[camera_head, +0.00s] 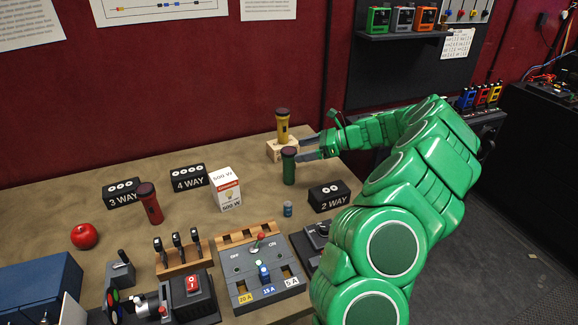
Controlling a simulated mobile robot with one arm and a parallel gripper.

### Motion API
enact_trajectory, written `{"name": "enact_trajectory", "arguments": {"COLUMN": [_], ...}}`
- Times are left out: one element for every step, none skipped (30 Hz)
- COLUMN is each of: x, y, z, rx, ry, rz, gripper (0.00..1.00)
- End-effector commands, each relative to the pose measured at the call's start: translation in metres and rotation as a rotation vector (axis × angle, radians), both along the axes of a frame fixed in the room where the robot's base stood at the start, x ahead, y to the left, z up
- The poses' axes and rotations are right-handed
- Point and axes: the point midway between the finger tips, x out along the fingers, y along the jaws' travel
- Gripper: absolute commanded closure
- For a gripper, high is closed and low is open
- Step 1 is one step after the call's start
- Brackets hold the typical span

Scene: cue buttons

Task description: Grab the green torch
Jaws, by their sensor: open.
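The green torch (289,168) stands upright on the table, with a dark top. My gripper (303,148) is open beside it, coming in from the right. The near fingertip is at the right side of the torch's head in the picture, and the far finger lies further back, near the yellow torch. I cannot tell whether a finger touches the green torch. Nothing shows between the fingers.
A yellow torch (283,126) stands on a wooden block (276,151) just behind. A red torch (151,203) stands to the left. The "2 WAY" box (329,197), a small blue cylinder (288,209) and a white "500 W" box (226,190) stand nearby. A switch panel (262,272) is in front.

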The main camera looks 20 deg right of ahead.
Motion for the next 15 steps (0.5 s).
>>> {"name": "enact_trajectory", "arguments": {"x": [0.001,0.003,0.004,0.006,0.007,0.009,0.01,0.011,0.012,0.012,0.013,0.015,0.016,0.018,0.02], "y": [0.003,0.005,0.009,0.011,0.014,0.016,0.018,0.019,0.02,0.021,0.023,0.025,0.027,0.029,0.033], "z": [-0.002,-0.002,-0.004,-0.005,-0.006,-0.007,-0.008,-0.009,-0.01,-0.01,-0.011,-0.012,-0.013,-0.015,-0.017], "rx": [0.0,0.001,0.001,0.001,0.001,0.001,0.001,0.001,0.0,0.0,0.0,-0.001,-0.001,-0.001,-0.001], "ry": [0.001,0.0,0.0,0.0,0.0,0.0,0.0,0.0,-0.001,-0.001,-0.001,-0.001,-0.001,-0.001,-0.001], "rz": [0.002,0.002,0.003,0.004,0.004,0.004,0.003,0.003,0.003,0.003,0.003,0.003,0.003,0.003,0.002], "gripper": [0.16,0.16,0.16,0.16,0.16,0.16,0.16,0.16,0.16,0.16,0.16,0.16,0.16,0.16,0.16]}}
